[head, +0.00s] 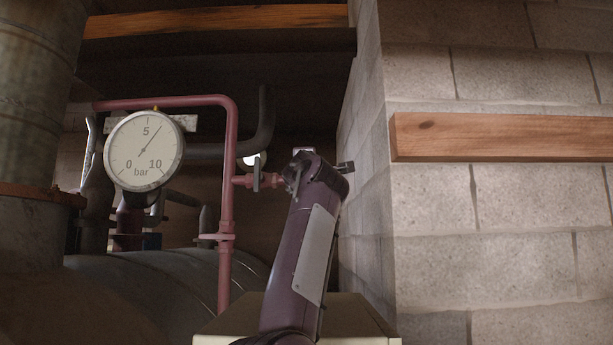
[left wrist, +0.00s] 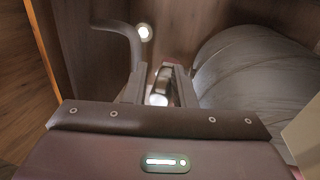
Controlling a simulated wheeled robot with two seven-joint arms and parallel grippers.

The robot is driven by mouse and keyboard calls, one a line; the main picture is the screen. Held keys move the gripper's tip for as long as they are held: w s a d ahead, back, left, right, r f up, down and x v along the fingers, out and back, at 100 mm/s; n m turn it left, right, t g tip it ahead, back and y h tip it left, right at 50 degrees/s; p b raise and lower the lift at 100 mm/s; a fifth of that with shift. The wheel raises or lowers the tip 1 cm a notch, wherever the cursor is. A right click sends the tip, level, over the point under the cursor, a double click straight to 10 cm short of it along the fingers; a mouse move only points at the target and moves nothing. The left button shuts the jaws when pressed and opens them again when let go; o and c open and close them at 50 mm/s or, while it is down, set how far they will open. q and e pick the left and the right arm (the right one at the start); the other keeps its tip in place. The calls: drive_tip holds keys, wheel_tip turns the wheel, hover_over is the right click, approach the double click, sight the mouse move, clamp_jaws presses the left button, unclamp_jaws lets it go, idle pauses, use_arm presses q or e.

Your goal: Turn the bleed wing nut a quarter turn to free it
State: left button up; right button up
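A pink pipe (head: 228,150) has a short side branch with a small upright grey piece (head: 257,176), possibly the wing nut. The head of my left gripper (head: 318,180) is at the right end of that branch, and its fingertips are largely hidden from the head camera. In the left wrist view my left gripper (left wrist: 162,72) has its two fingers apart. A small grey metal part (left wrist: 163,76) shows between them, with a bright spot just below. I cannot tell whether the fingers touch it. My right gripper is not in view.
A round gauge (head: 144,151) stands left of the pink pipe. A large tank (head: 160,280) lies below, and it also shows in the left wrist view (left wrist: 255,80). A block wall (head: 500,230) with a wooden beam (head: 500,137) closes off the right side.

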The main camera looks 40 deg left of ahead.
use_arm(q)
drive_tip(key=shift+o, duration=0.8)
drive_tip(key=shift+s+d+f, duration=0.1)
drive_tip(key=shift+f, duration=0.05)
drive_tip(key=b+v, duration=0.6)
drive_tip(key=v, duration=0.1)
drive_tip(key=shift+s, duration=0.3)
